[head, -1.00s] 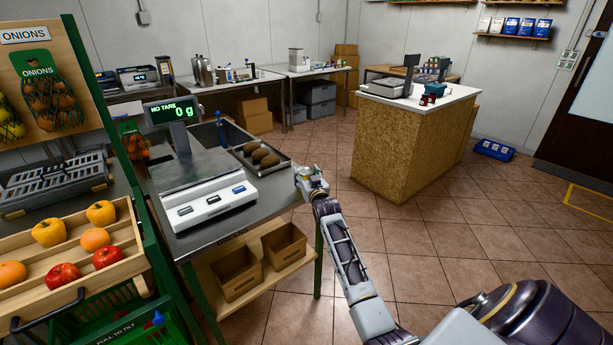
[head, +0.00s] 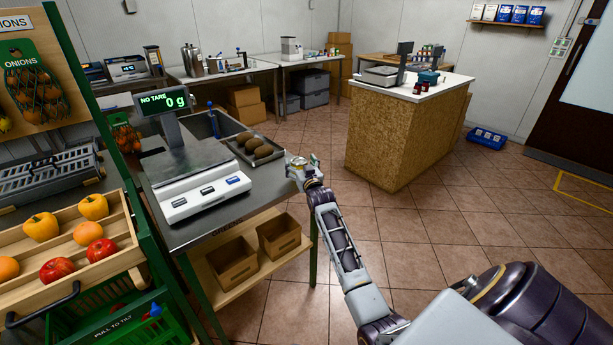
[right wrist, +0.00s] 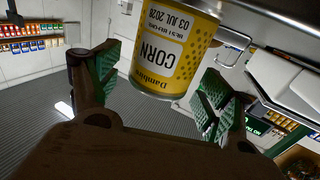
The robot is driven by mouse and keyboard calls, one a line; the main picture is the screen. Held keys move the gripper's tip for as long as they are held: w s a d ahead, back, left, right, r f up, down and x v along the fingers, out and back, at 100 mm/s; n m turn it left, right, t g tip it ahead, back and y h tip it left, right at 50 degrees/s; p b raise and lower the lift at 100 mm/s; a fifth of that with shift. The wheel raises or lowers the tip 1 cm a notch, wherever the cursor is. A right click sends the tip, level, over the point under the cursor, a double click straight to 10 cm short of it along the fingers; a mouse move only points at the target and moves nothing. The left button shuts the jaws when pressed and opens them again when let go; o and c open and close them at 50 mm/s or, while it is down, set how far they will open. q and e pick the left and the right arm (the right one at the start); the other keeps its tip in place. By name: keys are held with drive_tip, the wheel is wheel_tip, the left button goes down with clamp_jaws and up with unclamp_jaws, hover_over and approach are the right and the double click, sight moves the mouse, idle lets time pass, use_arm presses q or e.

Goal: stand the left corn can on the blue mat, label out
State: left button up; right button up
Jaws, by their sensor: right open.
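A yellow corn can (right wrist: 172,48) shows in the right wrist view, upside down in that picture, with its "CORN" label facing the camera. My right gripper (right wrist: 158,88) is open, its green-padded fingers spread to either side of the can, with a gap visible at least on the right. In the head view my right gripper (head: 303,171) is small, by the right corner of the steel table; the can is too small to make out there. My left gripper is not in view. I cannot make out a blue mat or a second corn can.
The steel table (head: 215,208) bears a scale (head: 203,192) and a tray (head: 238,147) of brown produce. A fruit stand (head: 125,235) is at the left. A chipboard counter (head: 400,140) stands behind right. A blue crate (head: 487,138) lies on the floor. Tiled floor is clear at right.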

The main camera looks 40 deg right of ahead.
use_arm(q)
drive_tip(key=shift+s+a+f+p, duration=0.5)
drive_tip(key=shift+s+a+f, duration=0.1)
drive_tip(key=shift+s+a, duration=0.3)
use_arm(e)
drive_tip(key=v, duration=1.1)
drive_tip(key=shift+s, duration=0.35)
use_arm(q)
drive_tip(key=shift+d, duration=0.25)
use_arm(e)
drive_tip(key=shift+a, duration=0.1)
